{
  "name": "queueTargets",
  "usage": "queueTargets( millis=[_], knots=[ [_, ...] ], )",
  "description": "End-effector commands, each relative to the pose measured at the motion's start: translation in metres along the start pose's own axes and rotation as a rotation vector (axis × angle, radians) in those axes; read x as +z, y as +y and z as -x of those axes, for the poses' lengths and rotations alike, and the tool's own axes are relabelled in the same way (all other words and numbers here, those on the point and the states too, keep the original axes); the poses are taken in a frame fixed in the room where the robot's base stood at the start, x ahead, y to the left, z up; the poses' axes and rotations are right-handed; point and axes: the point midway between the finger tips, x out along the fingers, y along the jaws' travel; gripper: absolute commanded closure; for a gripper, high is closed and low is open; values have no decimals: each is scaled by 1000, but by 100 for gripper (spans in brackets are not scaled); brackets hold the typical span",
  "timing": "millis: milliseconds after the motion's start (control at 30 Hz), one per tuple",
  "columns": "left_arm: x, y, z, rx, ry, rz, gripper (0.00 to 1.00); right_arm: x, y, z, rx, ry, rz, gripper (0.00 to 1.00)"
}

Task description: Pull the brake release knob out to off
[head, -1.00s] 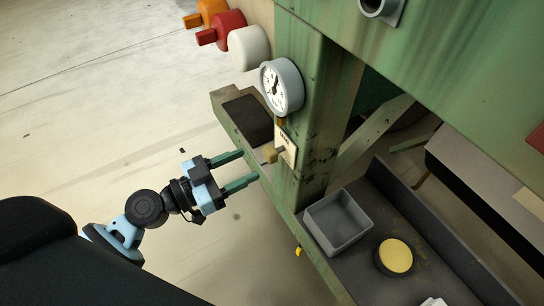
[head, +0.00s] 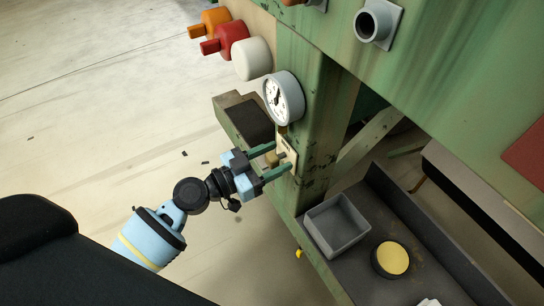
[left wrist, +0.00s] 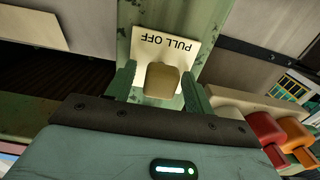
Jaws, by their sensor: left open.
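The brake release knob (left wrist: 162,80) is a tan block in front of a cream plate (left wrist: 160,45) lettered "PULL OFF", on a green post. In the head view the knob (head: 272,160) shows partly between the fingers, and the plate (head: 287,149) is behind it. My left gripper (head: 283,157) is open with its two green fingers on either side of the knob. In the left wrist view its fingers (left wrist: 160,85) flank the knob, with a visible gap on each side. My right gripper is not in view.
A round gauge (head: 284,97) is on the post just above the plate. White, red and orange knobs (head: 232,40) stand farther up. A dark pad (head: 249,121) lies on a ledge beside the post. A grey open bin (head: 337,226) and a yellow-topped round tin (head: 392,259) sit on the dark shelf below.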

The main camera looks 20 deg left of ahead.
Motion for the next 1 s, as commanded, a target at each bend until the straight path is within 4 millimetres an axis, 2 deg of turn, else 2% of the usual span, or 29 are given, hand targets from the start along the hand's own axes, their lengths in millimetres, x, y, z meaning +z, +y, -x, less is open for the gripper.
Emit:
queueTargets(
  millis=[133,533,700,1000],
  knots=[
    [0,0,0,0,0,1,49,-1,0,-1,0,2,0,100],
    [0,0,0,0,0,1,100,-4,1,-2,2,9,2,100],
    [2,0,3,0,-1,1,100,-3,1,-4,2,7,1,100],
    [3,0,32,-1,-2,1,100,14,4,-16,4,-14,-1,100]
  ],
)
